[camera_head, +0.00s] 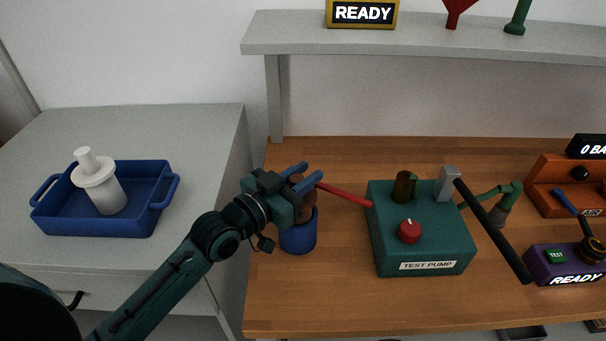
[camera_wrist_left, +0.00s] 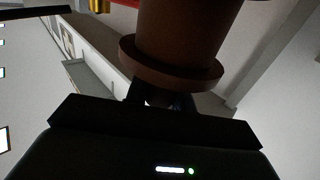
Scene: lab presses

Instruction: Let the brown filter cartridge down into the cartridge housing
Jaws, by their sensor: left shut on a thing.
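The brown filter cartridge (camera_head: 307,193) is held between the blue fingers of my left gripper (camera_head: 305,174). It fills the upper middle of the left wrist view (camera_wrist_left: 180,40), with a wide flange close to the gripper. The cartridge housing (camera_head: 298,237) is a blue cup standing on the wooden bench, left of the test pump. My gripper and the cartridge are over the housing. The gripper hides part of the housing's rim, so I cannot tell how far the cartridge's lower end is inside it. My right gripper does not show.
A red hose (camera_head: 343,194) runs from near the housing to the green test pump (camera_head: 422,246). A black lever (camera_head: 493,231) slants across the pump's right side. A blue tray (camera_head: 95,225) with a white cartridge (camera_head: 103,187) stands on the grey cabinet at left.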

